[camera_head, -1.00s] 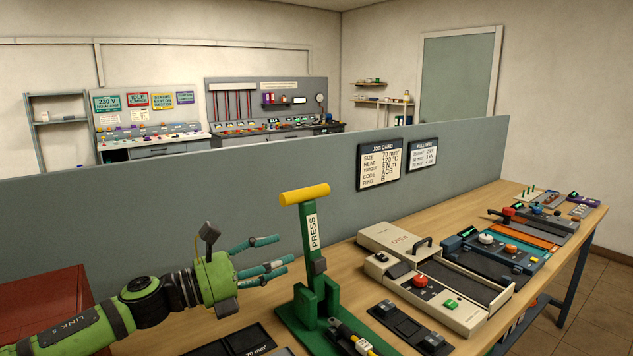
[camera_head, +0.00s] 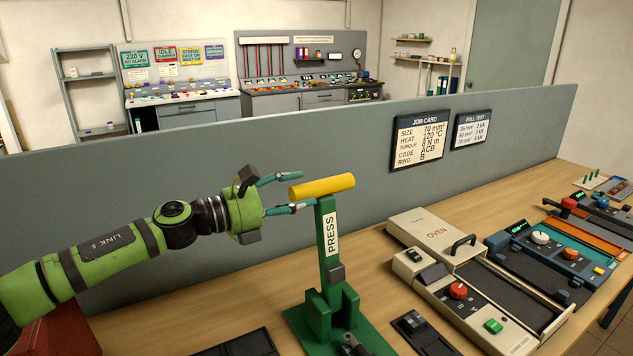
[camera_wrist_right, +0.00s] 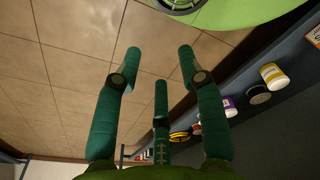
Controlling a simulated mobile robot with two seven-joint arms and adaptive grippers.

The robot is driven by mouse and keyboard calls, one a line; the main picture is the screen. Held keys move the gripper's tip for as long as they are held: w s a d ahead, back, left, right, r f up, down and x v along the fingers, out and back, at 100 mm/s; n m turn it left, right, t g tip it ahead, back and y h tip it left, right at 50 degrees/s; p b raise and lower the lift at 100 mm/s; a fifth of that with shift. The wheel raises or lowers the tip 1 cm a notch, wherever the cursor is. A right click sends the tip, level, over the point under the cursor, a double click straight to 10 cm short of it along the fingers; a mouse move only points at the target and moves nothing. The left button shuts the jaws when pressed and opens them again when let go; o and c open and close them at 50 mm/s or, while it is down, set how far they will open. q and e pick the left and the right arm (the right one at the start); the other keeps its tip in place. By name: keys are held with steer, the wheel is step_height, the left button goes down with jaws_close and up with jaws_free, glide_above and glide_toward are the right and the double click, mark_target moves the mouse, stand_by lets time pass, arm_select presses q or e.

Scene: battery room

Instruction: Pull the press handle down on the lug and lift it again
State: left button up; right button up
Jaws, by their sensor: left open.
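The green press (camera_head: 331,245) stands upright on its green base on the bench, with a white PRESS label on its lever. Its yellow handle (camera_head: 325,187) lies across the top, with the lever raised. My left gripper (camera_head: 304,191) is open at the left end of the handle, with one finger above it and one just below. I cannot tell whether they touch it. A dark metallic piece, perhaps the lug (camera_head: 352,345), shows at the press foot, cut by the lower picture edge. My right gripper (camera_wrist_right: 160,65) has its fingers spread and empty in the right wrist view.
A cream oven unit (camera_head: 437,235) with a dark tray stands right of the press. A grey partition (camera_head: 200,200) runs behind the bench (camera_head: 250,285). Dark blocks (camera_head: 425,335) lie near the front edge. In the right wrist view, containers (camera_wrist_right: 273,76) stand on a shelf.

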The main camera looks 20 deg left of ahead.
mark_target(314, 190)
arm_select(q)
steer(key=x, duration=0.1)
steer(key=p+x, duration=0.1)
steer(key=x, duration=0.1)
steer(key=shift+d+r, duration=0.25)
steer(key=shift+d, duration=0.05)
steer(key=shift+w+d+f, duration=0.1)
steer(key=shift+w+d, duration=0.1)
steer(key=shift+w, duration=0.15)
steer(key=shift+w+f, duration=0.1)
steer(key=shift+w, duration=0.05)
steer(key=c, duration=1.1)
jaws_close()
arm_select(e)
steer(key=shift+s+d+r, duration=0.15)
steer(key=shift+s+r, duration=0.1)
steer(key=shift+r, duration=0.2)
steer(key=shift+s+d+r, duration=0.15)
steer(key=shift+s+r, duration=0.05)
steer(key=shift+r, duration=0.25)
